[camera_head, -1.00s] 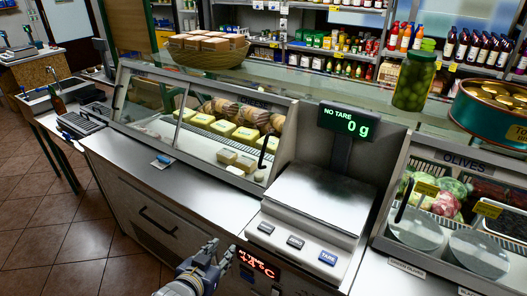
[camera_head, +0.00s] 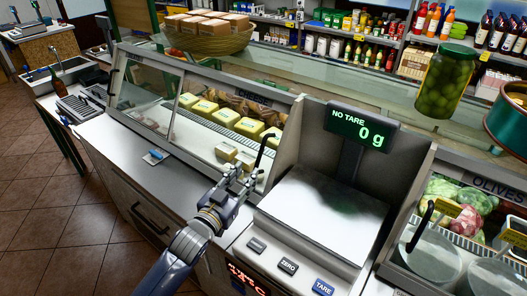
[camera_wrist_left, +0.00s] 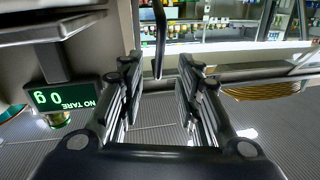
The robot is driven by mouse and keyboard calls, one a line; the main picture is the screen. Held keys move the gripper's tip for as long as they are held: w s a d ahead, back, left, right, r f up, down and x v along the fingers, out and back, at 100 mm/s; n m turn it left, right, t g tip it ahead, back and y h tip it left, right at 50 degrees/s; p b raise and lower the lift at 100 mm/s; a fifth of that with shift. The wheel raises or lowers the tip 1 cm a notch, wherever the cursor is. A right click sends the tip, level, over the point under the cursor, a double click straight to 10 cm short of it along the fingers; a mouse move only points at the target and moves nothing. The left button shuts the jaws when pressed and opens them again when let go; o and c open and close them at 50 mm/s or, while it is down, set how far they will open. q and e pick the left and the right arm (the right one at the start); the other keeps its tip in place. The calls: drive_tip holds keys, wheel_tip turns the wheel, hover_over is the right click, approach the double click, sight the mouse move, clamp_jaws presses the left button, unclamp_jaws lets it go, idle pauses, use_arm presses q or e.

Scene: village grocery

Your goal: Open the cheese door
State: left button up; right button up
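The cheese case (camera_head: 292,103) stands at the middle left with a "CHEESE" sign. Its slanted glass door (camera_head: 196,133) has yellow cheese blocks behind it. A black curved handle (camera_head: 265,148) is at the door's right end. My left gripper (camera_head: 245,176) is just below and left of this handle, with its fingers spread. In the left wrist view the open fingers (camera_wrist_left: 157,85) are empty, and the handle (camera_wrist_left: 159,38) stands ahead, in line with the gap between them. I cannot tell whether anything touches. My right gripper is not in view.
A scale (camera_head: 320,213) reading 0 g stands right of the handle, close to my gripper. The olives case (camera_head: 420,195) is further right. A basket (camera_head: 212,42) and an olive jar (camera_head: 446,78) stand on the glass top. The steel counter (camera_head: 140,165) is mostly clear.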

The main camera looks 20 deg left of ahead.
sight(258, 158)
use_arm(q)
drive_tip(key=w, duration=0.4)
drive_tip(key=w+d+p, duration=0.1)
drive_tip(key=shift+w+r, duration=0.2)
drive_tip(key=shift+w, duration=0.2)
drive_tip(key=w, duration=0.3)
drive_tip(key=shift+w+d+f, duration=0.15)
drive_tip(key=shift+w+d, duration=0.15)
drive_tip(key=shift+d, duration=0.05)
clamp_jaws()
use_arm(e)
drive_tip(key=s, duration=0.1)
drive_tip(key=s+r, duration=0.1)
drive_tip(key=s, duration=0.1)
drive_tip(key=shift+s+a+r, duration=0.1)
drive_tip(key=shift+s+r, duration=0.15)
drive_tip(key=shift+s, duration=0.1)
